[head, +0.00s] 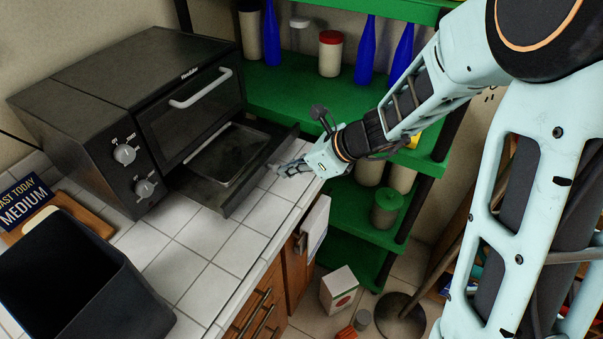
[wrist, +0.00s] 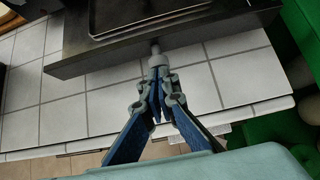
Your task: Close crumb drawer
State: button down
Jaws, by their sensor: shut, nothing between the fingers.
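The dark toaster oven (head: 118,72) stands on the white tiled counter, its glass door with a grey handle shut. Its crumb drawer (head: 262,178) is pulled out at the bottom, with a metal tray (head: 225,158) in it. My gripper (head: 277,169) is at the drawer's front, near its right end in the head view. In the wrist view my gripper (wrist: 156,72) is shut and empty, its fingertips at a small light knob (wrist: 157,60) on the drawer front (wrist: 90,62). The fingers partly hide the knob, and I cannot tell whether they touch it.
A black bin (head: 75,275) and a sign reading "MEDIUM" (head: 25,203) on a wooden board stand at the left. Green shelves (head: 285,92) with blue bottles and jars are behind. The counter in front of the drawer (head: 205,240) is clear.

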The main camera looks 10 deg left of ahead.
jog(key=w+a+p, duration=0.1)
jog(key=w+a, duration=0.1)
jog(key=a, duration=0.3)
jog(key=w+a+p, duration=0.1)
jog(key=a, duration=0.4)
jog(key=w+a+p, duration=0.1)
jog(key=w+a, duration=0.1)
jog(key=a, duration=0.4)
jog(key=shift+w+a, duration=0.1)
jog(key=shift+w, duration=0.2)
jog(key=shift+w+a+r+p, duration=0.1)
jog(key=shift+a+p, duration=0.15)
jog(key=shift+p, duration=0.05)
jog(key=shift+r, duration=0.15)
